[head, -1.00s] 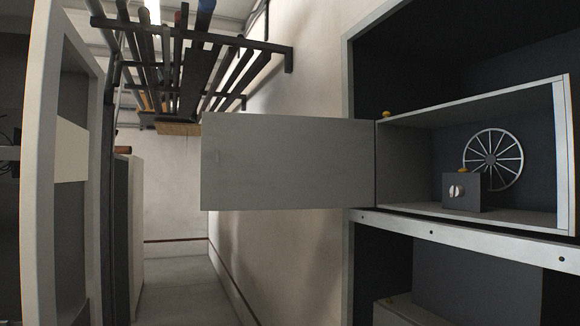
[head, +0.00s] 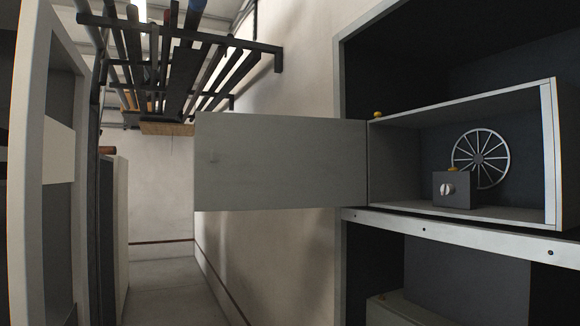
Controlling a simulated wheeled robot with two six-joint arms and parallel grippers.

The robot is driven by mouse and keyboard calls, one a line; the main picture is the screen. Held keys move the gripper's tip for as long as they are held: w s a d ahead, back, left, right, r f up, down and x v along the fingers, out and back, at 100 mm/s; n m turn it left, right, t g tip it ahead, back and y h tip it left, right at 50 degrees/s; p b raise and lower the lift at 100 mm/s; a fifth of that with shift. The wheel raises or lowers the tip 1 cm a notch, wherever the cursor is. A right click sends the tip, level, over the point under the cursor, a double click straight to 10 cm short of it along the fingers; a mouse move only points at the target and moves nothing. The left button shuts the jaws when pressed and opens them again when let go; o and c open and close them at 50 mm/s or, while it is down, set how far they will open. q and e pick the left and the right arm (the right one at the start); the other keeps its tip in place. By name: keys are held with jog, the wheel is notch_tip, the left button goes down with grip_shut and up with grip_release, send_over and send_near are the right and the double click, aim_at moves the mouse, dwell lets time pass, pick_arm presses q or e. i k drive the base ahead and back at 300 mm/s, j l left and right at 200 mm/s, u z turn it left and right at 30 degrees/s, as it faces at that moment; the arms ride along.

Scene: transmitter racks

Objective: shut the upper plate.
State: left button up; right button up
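The upper plate (head: 280,163) is a flat grey door panel. It stands wide open, hinged at the left edge of the upper box (head: 549,150) and reaching out to the left over the aisle. Inside the open box are a spoked wheel (head: 480,158) and a small dark block with a round light knob (head: 448,189). Neither of my grippers is in the head view.
A rail (head: 460,233) runs below the upper box, with another dark bay under it. A cabinet frame (head: 30,120) stands close on the left. Overhead pipes on a dark rack (head: 180,45) hang above the aisle. The aisle floor (head: 165,285) is clear.

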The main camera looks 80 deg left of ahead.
aim_at(262, 162)
jog(key=k+j, duration=0.1)
jog(key=j, duration=0.6)
jog(key=k+j, duration=0.1)
jog(key=j, duration=0.55)
jog(key=k+j, duration=0.1)
jog(key=j, duration=0.6)
jog(key=k+j, duration=0.1)
jog(key=j, duration=0.6)
jog(key=k+j, duration=0.15)
jog(key=j, duration=0.55)
jog(key=k+j, duration=0.1)
jog(key=j, duration=0.55)
jog(key=k+j, duration=0.1)
jog(key=j, duration=0.6)
jog(key=k+j, duration=0.1)
jog(key=j, duration=0.6)
